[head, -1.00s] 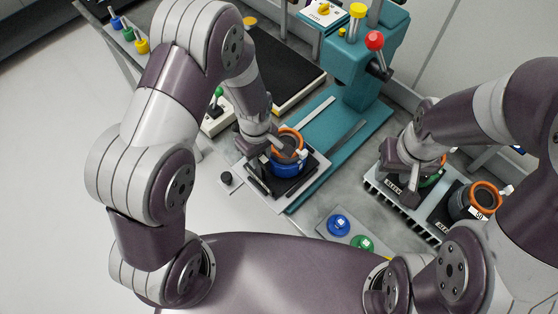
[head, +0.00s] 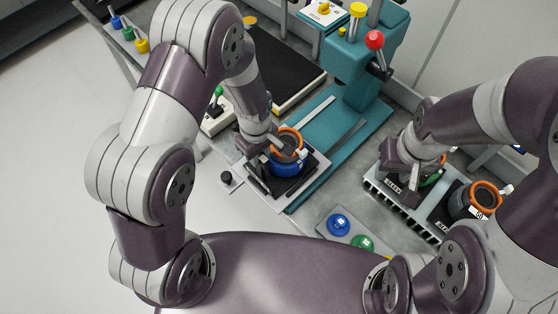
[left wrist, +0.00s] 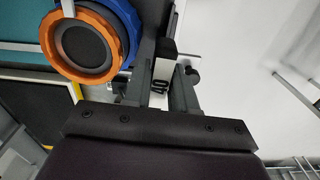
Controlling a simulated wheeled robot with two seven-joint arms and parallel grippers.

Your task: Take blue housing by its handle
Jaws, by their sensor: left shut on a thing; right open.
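The blue housing (head: 287,170) with an orange ring on top (head: 291,133) stands upright on a small dark fixture plate at the middle of the head view. In the left wrist view the blue housing (left wrist: 131,22) shows at top left, with its orange ring around a dark round centre. My left gripper (head: 270,150) is at its left side in the head view, shut on its dark handle (left wrist: 165,48). The fingers partly hide the handle. My right gripper (head: 414,180) is open at the rack on the right, beside a mostly hidden housing with a green part.
The grey rack (head: 398,203) holds another orange-ringed housing (head: 472,202) at right. A teal press (head: 362,50) with a red-knobbed lever stands behind the fixture. Blue (head: 339,224) and green (head: 362,243) round parts lie on a plate in front.

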